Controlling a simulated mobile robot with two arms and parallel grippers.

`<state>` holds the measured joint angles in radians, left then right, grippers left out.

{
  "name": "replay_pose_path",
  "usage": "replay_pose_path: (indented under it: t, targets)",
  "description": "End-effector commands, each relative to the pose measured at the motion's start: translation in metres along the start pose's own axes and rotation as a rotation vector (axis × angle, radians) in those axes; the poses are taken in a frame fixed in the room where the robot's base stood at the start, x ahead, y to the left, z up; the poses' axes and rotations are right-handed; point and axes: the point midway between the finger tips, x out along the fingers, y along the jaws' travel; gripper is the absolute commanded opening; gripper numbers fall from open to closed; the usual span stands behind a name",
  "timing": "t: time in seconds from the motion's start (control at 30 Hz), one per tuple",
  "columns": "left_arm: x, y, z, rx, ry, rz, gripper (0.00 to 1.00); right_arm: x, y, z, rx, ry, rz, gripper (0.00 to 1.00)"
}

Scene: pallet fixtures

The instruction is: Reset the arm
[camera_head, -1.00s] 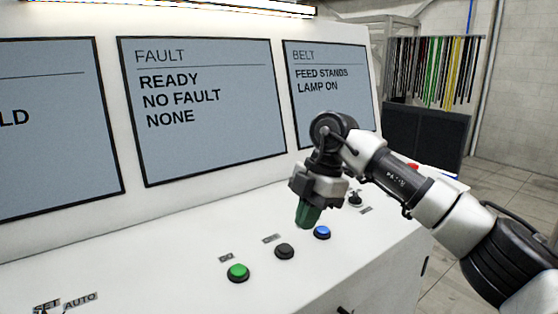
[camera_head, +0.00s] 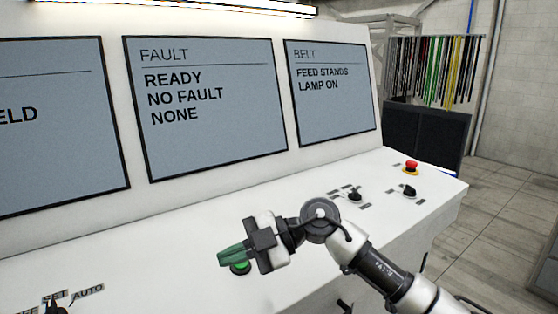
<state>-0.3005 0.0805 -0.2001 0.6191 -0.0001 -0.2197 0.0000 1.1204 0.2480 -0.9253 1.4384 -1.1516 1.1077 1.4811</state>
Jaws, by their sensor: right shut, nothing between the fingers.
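My right arm reaches in from the lower right over the white control console (camera_head: 180,235). My right gripper (camera_head: 224,257), with green fingers, is shut and empty. It points left and shows just over the green button (camera_head: 241,268), partly covering it; I cannot tell whether they touch. The black and blue buttons are hidden behind my gripper and arm. My left gripper is not in view.
The fault screen (camera_head: 210,120) reads ready, no fault, none. The belt screen (camera_head: 335,105) reads feed stands, lamp on. A red emergency button (camera_head: 411,166) and black selector knobs (camera_head: 409,191) stand at the console's right. Another selector (camera_head: 57,307) is at lower left.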

Motion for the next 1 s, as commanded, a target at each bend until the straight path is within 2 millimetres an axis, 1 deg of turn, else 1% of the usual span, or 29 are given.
replay_pose_path:
  t: [0.03, 0.07, 0.1, 0.17, 0.23, 0.3, 0.37, 0.4, 0.47, 0.5, 0.57, 0.6, 0.67, 0.7, 0.73, 0.77, 0.8, 0.9, 1.0]
  targets:
    - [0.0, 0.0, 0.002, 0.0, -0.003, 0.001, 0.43, 0.009, -0.003, -0.007, -0.005, 0.088, 0.12, 0.0]
    - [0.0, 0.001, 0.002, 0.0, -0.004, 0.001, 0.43, 0.01, -0.001, -0.012, -0.01, 0.134, 0.206, 0.0]
    - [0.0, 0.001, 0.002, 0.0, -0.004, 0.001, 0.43, 0.01, 0.002, -0.017, -0.008, 0.187, 0.328, 0.0]
    - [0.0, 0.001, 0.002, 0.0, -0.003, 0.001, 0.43, 0.003, 0.005, -0.021, 0.008, 0.242, 0.517, 0.0]
    - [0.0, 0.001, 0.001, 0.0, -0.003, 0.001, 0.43, -0.013, 0.006, -0.019, 0.05, 0.268, 0.74, 0.0]
    - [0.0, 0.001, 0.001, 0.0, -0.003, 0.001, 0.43, -0.034, 0.001, -0.01, 0.117, 0.255, 0.952, 0.0]
    - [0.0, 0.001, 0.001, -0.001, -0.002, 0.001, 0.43, -0.054, -0.007, 0.003, 0.191, 0.214, 1.119, 0.0]
    - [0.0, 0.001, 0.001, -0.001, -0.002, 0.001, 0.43, -0.066, -0.016, 0.013, 0.247, 0.175, 1.217, 0.0]
    - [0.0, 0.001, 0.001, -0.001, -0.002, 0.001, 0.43, -0.085, -0.035, 0.03, 0.341, 0.096, 1.349, 0.0]
    - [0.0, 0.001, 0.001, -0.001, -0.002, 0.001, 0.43, -0.096, -0.051, 0.043, 0.412, 0.032, 1.428, 0.0]
    - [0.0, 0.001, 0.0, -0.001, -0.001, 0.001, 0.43, -0.113, -0.081, 0.063, 0.534, -0.085, 1.529, 0.0]
    - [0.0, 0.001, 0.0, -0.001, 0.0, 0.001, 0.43, -0.122, -0.104, 0.075, 0.623, -0.173, 1.582, 0.0]
    - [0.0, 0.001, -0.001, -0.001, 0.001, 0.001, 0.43, -0.133, -0.144, 0.091, 0.763, -0.317, 1.633, 0.0]
    - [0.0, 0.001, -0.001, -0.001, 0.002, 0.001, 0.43, -0.138, -0.173, 0.1, 0.86, -0.418, 1.647, 0.0]
    - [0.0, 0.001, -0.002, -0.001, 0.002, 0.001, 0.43, -0.141, -0.196, 0.104, 0.933, -0.492, 1.647, 0.0]
    - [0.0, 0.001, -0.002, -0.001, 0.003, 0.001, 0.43, -0.143, -0.218, 0.108, 1.004, -0.566, 1.639, 0.0]
    - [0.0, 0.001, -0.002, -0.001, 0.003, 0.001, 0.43, -0.144, -0.247, 0.11, 1.093, -0.66, 1.616, 0.0]
    - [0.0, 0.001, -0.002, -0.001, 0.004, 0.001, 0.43, -0.143, -0.309, 0.107, 1.281, -0.849, 1.525, 0.0]
    - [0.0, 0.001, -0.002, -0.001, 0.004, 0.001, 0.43, -0.14, -0.355, 0.097, 1.417, -0.982, 1.418, 0.0]
